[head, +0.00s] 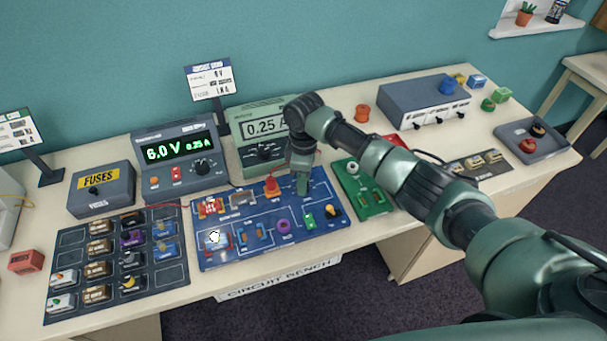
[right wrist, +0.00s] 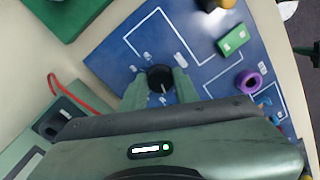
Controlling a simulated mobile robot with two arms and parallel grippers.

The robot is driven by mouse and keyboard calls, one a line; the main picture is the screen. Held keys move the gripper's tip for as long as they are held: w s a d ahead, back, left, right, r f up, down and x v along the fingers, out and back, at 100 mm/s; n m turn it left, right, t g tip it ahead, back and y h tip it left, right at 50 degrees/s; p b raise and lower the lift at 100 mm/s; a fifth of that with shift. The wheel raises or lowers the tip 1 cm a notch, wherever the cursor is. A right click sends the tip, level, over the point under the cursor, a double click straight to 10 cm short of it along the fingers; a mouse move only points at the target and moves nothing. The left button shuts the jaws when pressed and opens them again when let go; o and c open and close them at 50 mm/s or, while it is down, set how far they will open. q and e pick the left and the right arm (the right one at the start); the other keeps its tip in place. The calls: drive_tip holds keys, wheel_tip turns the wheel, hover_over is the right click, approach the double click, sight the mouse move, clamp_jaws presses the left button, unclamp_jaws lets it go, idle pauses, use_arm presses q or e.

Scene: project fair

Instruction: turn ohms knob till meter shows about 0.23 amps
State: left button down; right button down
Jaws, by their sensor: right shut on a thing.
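The ohms knob (right wrist: 160,77) is a dark round knob with a pale pointer line on the blue circuit board (right wrist: 105,58). My right gripper (right wrist: 160,85) is shut on it, one finger on each side. In the head view my right gripper (head: 302,186) comes down on the upper right of the blue board (head: 275,252) and hides the knob. The green meter (head: 246,113) behind the board reads 0.25 A. The grey power supply (head: 149,184) beside it reads 6.0 V and 0.25 A. My left gripper is not in view.
A green board (head: 374,205) lies to the right. A dark parts mat (head: 75,265) and a fuses box (head: 101,200) are at left.

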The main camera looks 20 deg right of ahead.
drive_tip(key=shift+w+r+m+p, duration=0.1)
drive_tip(key=shift+r+m+p, duration=0.05)
drive_tip(key=shift+m+p, duration=0.2)
idle(0.3)
drive_tip(key=c, duration=1.1)
unclamp_jaws()
drive_tip(key=shift+o, duration=0.2)
wheel_tip(320, 180, up, 6)
drive_tip(key=shift+w+r+b, duration=0.15)
drive_tip(key=shift+r+b, duration=0.05)
drive_tip(key=shift+b, duration=0.75)
drive_tip(key=shift+r, duration=0.65)
drive_tip(key=shift+f, duration=0.1)
